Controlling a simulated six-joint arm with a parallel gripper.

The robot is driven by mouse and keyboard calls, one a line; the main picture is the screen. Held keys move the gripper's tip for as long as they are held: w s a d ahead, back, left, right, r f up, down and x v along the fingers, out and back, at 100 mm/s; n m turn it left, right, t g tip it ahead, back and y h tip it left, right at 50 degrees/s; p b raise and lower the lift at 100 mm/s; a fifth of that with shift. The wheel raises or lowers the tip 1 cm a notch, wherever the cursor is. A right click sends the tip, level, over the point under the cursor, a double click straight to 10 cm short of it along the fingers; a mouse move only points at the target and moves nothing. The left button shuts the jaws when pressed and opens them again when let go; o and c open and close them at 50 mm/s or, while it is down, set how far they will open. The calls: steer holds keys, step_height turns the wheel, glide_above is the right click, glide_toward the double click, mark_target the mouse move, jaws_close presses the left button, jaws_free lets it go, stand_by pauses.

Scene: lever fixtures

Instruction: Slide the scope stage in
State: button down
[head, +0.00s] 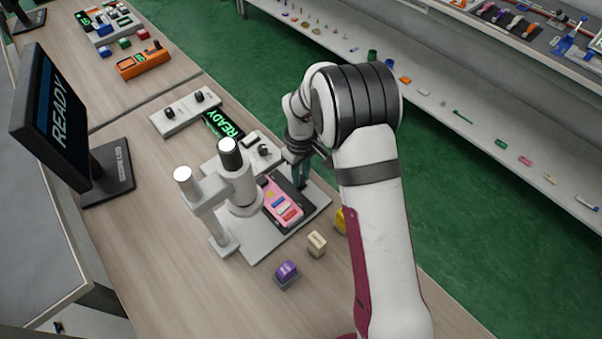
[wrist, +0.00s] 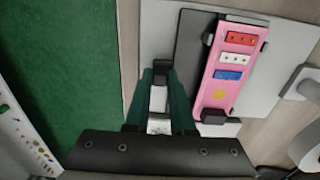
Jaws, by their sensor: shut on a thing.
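The scope (head: 240,180) is a white stand with a black-topped tube on a pale base plate. Its stage, a dark plate (wrist: 188,55), lies on the base and carries a pink holder (head: 279,203) with red, white and blue blocks. The pink holder also shows in the wrist view (wrist: 231,88), clipped at its ends. My gripper (head: 300,176) is at the stage's far right side in the head view. In the wrist view its teal fingers (wrist: 160,88) are shut on a small pale and black handle beside the dark plate. My arm partly hides the handle in the head view.
A control box (head: 262,150) with a knob and a green READY display (head: 223,124) stand behind the scope. Purple (head: 286,271) and cream (head: 317,243) blocks sit in front, with a yellow one (head: 341,220) partly behind my arm. A monitor (head: 60,115) stands left.

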mark_target(277, 197)
steer(key=s+a, duration=0.5)
steer(key=shift+s+a, duration=0.2)
steer(key=shift+a, duration=0.05)
steer(key=c, duration=0.8)
jaws_free()
steer(key=shift+o, duration=0.2)
steer(key=shift+r, duration=0.15)
step_height(277, 197, up, 16)
steer(key=shift+f, duration=0.2)
